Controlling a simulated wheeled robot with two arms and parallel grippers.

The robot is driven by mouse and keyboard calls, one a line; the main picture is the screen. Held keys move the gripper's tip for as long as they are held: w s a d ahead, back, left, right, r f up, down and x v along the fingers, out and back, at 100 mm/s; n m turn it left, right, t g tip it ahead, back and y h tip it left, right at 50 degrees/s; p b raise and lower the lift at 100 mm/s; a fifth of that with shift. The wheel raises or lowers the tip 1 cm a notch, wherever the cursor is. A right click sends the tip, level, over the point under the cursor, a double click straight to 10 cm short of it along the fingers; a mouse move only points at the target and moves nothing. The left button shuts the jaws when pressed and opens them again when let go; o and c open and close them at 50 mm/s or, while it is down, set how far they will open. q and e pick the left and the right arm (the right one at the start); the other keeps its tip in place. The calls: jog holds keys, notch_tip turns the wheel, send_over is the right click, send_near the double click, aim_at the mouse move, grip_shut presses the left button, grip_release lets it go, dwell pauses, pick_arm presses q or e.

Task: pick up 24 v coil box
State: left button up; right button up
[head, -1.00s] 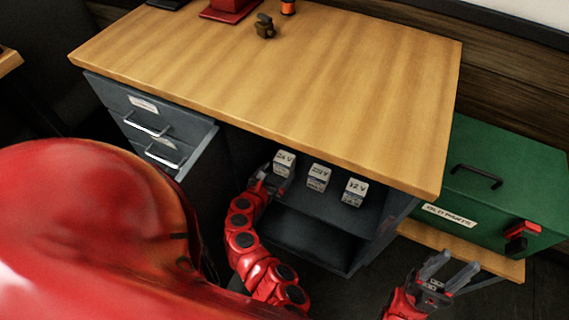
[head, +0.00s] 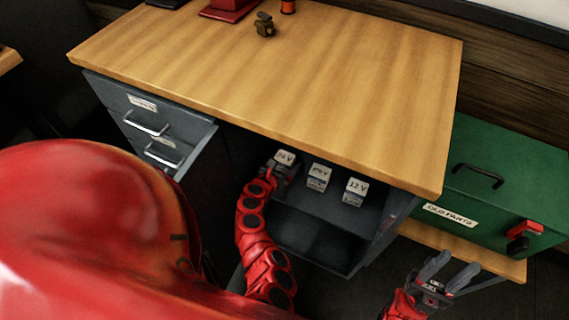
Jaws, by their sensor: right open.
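The 24 V coil box (head: 285,158) is a small white box on the shelf under the workbench top, the leftmost of three. Its top label shows, and its front is mostly hidden by my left gripper. My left gripper (head: 281,172) is at the box's front, with its fingers at or around its sides. The fingers are dark and small, and I cannot tell whether they are shut on it. My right gripper (head: 450,276) is open and empty at the lower right, well away from the boxes.
A middle box (head: 318,177) and a 12 V box (head: 354,191) stand to the right on the same shelf. The wooden top (head: 270,75) overhangs the shelf. Grey drawers (head: 150,125) are at the left. A green OLD PARTS box (head: 500,190) stands at the right.

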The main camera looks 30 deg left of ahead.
pick_arm(q)
jog(key=c, duration=1.3)
